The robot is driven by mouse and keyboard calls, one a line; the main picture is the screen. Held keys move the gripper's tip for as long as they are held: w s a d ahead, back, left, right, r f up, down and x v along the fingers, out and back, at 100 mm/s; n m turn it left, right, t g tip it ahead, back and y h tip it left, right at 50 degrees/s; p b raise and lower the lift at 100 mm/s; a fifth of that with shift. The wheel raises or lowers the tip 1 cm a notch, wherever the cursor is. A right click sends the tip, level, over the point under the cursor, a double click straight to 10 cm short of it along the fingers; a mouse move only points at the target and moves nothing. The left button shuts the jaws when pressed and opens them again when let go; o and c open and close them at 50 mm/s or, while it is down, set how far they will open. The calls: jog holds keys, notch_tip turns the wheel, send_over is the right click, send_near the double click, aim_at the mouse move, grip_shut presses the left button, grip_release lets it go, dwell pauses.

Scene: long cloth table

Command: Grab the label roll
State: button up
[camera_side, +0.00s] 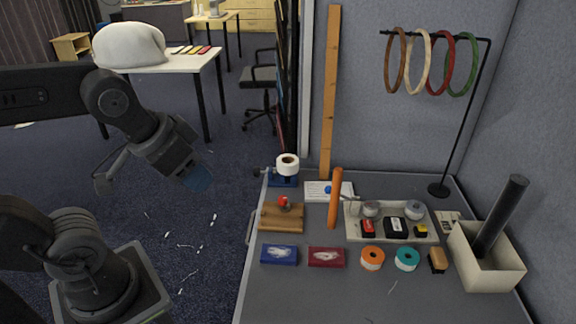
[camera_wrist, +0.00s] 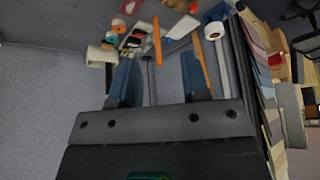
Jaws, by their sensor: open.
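The label roll (camera_side: 287,164) appears to be the white roll with a dark core on a blue dispenser (camera_side: 284,181), at the table's back left corner. In the wrist view the white roll (camera_wrist: 214,31) shows at the upper right, beyond the fingers. My gripper (camera_side: 198,180) hangs over the floor left of the table in the side view, well apart from the roll. In the wrist view my gripper (camera_wrist: 160,78) has its two blue fingers spread, with nothing held between them.
Orange (camera_side: 372,258) and teal (camera_side: 406,259) tape rolls lie in front. A tall wooden strip (camera_side: 330,95) leans behind. The table's front is mostly clear.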

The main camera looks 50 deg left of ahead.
jog(key=o, duration=0.9)
jog(key=w+a+r+n+g, duration=0.1)
jog(key=w+a+n, duration=0.25)
jog(key=w, duration=0.45)
jog(key=w+a+r+n+g, duration=0.15)
jog(key=w+n, duration=0.25)
jog(key=w, duration=0.4)
jog(key=w+a+n+g, duration=0.1)
jog(key=w+a+n, duration=0.2)
jog(key=w, duration=0.5)
jog(key=w+a+f+n+g, duration=0.2)
jog(key=w+a+f+n, duration=0.5)
jog(key=w+a+f, duration=0.3)
jog(key=shift+n, duration=0.25)
jog(key=shift+w+d+f, duration=0.15)
jog(key=shift+f, duration=2.5)
jog(key=shift+w+d+f, duration=0.1)
jog(key=shift+d+f, duration=0.1)
jog(key=shift+f, duration=2.45)
jog(key=shift+w+d+f, duration=0.15)
jog(key=shift+f, duration=2.5)
